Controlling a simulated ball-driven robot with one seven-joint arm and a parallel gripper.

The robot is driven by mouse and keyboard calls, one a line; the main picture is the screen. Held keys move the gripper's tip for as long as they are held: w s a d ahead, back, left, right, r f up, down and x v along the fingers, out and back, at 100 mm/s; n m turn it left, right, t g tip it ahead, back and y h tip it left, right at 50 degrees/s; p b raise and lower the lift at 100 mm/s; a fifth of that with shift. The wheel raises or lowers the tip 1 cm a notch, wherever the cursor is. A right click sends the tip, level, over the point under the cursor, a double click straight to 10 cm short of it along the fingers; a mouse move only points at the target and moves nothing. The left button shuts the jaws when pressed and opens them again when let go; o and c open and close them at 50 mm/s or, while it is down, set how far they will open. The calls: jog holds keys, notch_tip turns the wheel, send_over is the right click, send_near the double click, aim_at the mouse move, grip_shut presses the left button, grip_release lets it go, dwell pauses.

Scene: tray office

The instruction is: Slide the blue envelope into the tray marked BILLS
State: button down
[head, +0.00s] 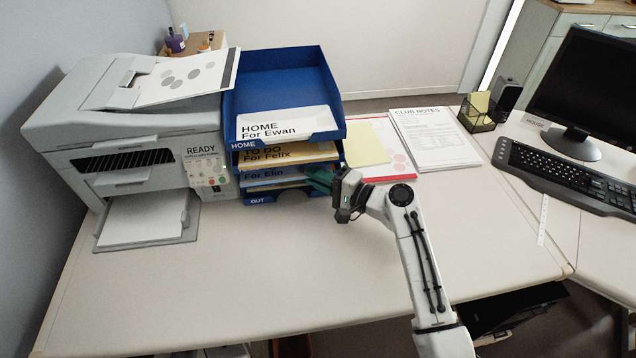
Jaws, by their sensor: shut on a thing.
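A blue desk-tray stack (285,65) stands right of the printer. Its top tray is marked HOME and its bottom tray OUT; I cannot read BILLS on any tray. A blue envelope (268,173) reading "For Elin" shows at the front of a lower level, its upper part hidden under the tray above. I cannot tell how deep it lies in the tray. My gripper (322,178) is at the stack's front right corner, level with that envelope, its dark teal fingers shut. They seem to hold its right end, but the grip itself is hidden.
The printer (130,130) is close on the left. A white envelope (288,125) lies in the top tray and a tan envelope (290,153) below it. Papers (432,138) lie right of the stack, with a keyboard (570,178) farther right. The front desk (250,270) is clear.

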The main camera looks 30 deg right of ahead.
jog(key=c, duration=1.1)
grip_release()
jog(key=shift+o, duration=0.2)
jog(key=v, duration=1.1)
jog(key=shift+a, duration=0.1)
